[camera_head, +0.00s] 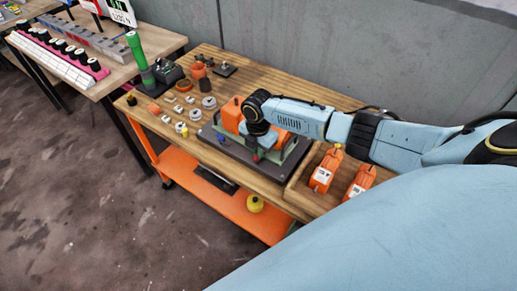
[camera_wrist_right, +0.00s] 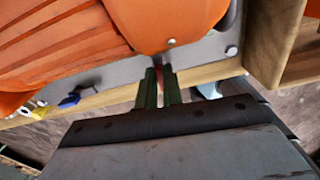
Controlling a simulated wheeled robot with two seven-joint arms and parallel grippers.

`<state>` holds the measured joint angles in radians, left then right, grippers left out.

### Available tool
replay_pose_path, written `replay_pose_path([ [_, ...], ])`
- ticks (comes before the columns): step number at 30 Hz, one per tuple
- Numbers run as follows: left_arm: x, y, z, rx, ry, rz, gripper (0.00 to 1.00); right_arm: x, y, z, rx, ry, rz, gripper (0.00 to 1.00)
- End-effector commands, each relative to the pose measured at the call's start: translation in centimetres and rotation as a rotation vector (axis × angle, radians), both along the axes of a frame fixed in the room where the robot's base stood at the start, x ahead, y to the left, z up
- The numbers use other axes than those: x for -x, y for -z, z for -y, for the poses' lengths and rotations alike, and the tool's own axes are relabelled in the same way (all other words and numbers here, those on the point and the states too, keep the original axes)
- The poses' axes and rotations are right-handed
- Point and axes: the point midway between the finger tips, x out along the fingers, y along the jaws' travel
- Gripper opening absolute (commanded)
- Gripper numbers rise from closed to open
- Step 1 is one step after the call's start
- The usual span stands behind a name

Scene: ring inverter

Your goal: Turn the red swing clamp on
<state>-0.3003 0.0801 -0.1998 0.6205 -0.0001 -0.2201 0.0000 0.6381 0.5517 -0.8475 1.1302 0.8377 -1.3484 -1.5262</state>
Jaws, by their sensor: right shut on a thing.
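In the right wrist view, a sliver of dark red, the clamp (camera_wrist_right: 159,68), shows between the two green fingertips. My right gripper (camera_wrist_right: 159,83) is shut on it, just in front of the orange housing (camera_wrist_right: 165,22). The clamp's exact angle is hidden by the fingers. The orange housing (camera_head: 232,117) sits on the fixture beneath my right wrist. My left gripper is not in view.
A blue clamp handle (camera_wrist_right: 70,101) lies left of the fingers in the wrist view. Small parts, a green-topped tool (camera_head: 137,50) and orange rings (camera_head: 183,85) stand left on the wooden bench. Two orange units (camera_head: 325,172) (camera_head: 360,181) sit right of the fixture.

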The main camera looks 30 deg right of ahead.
Motion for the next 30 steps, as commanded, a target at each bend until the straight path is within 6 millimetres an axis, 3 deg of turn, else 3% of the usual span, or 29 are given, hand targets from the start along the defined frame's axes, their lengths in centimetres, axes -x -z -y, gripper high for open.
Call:
replay_pose_path([
  [22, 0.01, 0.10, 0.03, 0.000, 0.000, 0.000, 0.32, -0.06, -0.03, -0.16, -0.002, -0.084, 0.000, 0.00],
  [23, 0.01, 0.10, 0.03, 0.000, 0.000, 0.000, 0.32, -0.06, -0.03, -0.16, -0.002, -0.084, 0.000, 0.12],
  [27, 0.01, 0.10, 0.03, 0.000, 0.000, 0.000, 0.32, -0.06, -0.02, -0.14, -0.002, -0.083, 0.000, 0.30],
  [30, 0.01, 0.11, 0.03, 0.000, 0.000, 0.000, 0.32, -0.06, -0.02, -0.10, -0.001, -0.082, 0.001, 0.30],
])
